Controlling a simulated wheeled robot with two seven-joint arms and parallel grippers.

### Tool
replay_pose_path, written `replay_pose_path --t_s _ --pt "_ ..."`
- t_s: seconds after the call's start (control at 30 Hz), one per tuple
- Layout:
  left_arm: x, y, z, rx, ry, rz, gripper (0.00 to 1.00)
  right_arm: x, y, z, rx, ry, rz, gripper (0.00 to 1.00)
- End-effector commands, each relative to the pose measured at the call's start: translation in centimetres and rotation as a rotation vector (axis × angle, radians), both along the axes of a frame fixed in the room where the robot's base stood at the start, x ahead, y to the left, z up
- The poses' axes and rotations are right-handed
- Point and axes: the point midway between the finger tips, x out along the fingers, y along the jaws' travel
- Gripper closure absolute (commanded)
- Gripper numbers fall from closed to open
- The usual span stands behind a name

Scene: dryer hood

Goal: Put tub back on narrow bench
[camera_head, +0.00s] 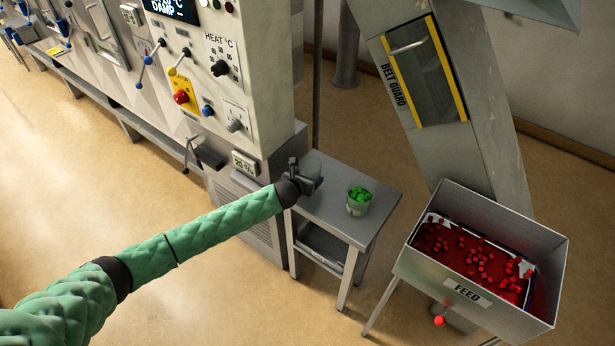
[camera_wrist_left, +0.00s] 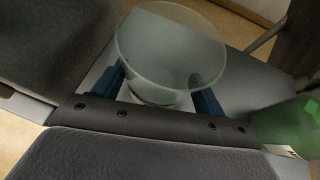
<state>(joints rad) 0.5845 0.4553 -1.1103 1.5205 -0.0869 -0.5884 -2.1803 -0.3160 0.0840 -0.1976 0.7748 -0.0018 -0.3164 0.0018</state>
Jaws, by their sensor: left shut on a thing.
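My left gripper (camera_head: 306,176) is at the back left end of the narrow grey bench (camera_head: 335,222). It is shut on a clear round tub (camera_wrist_left: 172,50), whose wide rim fills the top middle of the left wrist view between the two blue fingers (camera_wrist_left: 162,96). The tub looks empty and upright. In the head view the gripper partly hides it, and I cannot tell whether its base touches the bench top. A second clear tub (camera_head: 357,209) with green pieces stands on the bench to the right of the gripper. My right gripper is not in view.
The machine's control panel (camera_head: 225,65) rises just behind and left of the bench. A feed hopper (camera_head: 470,293) with red pieces stands to the right, below the belt guard (camera_head: 424,72). The front part of the bench top is clear.

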Motion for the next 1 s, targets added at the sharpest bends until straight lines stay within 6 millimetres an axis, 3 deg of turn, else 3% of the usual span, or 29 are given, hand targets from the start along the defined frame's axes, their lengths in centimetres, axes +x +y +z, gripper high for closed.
replay_pose_path --t_s 0.07,0.1,0.2,0.57,0.77,1.0 --pt "0.0 0.0 -0.2 0.001 0.0 0.0 0.61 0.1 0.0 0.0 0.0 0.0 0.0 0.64" --pt "0.0 0.0 -0.2 0.001 0.0 0.0 0.26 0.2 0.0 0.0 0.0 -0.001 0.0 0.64" --pt "0.0 0.0 -0.2 0.0 0.0 0.0 0.07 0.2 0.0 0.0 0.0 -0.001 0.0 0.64" --pt "0.0 0.0 0.1 0.0 0.0 0.0 0.07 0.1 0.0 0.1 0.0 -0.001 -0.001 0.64" --pt "-1.7 0.9 0.8 0.0 -0.001 0.0 0.07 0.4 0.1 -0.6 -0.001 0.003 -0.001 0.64" --pt "-5.1 2.4 2.8 0.002 -0.001 -0.001 0.07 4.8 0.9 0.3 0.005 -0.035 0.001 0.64"
